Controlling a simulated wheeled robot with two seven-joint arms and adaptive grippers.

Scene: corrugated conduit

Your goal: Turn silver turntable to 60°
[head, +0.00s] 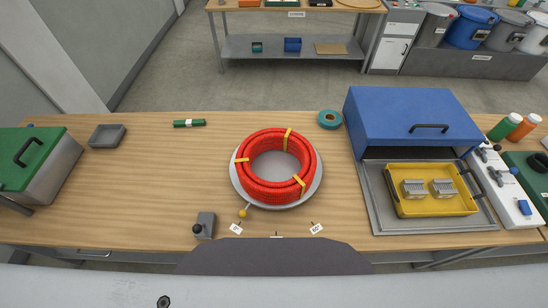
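The silver turntable (235,186) lies flat on the wooden workbench, near its middle. A coil of red corrugated conduit (262,188) with several yellow ties sits on it and hides most of its top. A short rod with a yellow ball knob (242,213) sticks out from the turntable's front left edge. The knob is near a small white label (236,228), too small to read surely. A label reading 60° (316,228) is to the right along the bench front. Neither of my grippers is in view.
A grey block with a black knob (205,226) stands left of the labels. A green marker-like stick (189,123) and teal tape roll (329,119) lie behind. A green-lidded box (38,155) is left; a blue-lidded box (410,115) with yellow tray (430,206) is right.

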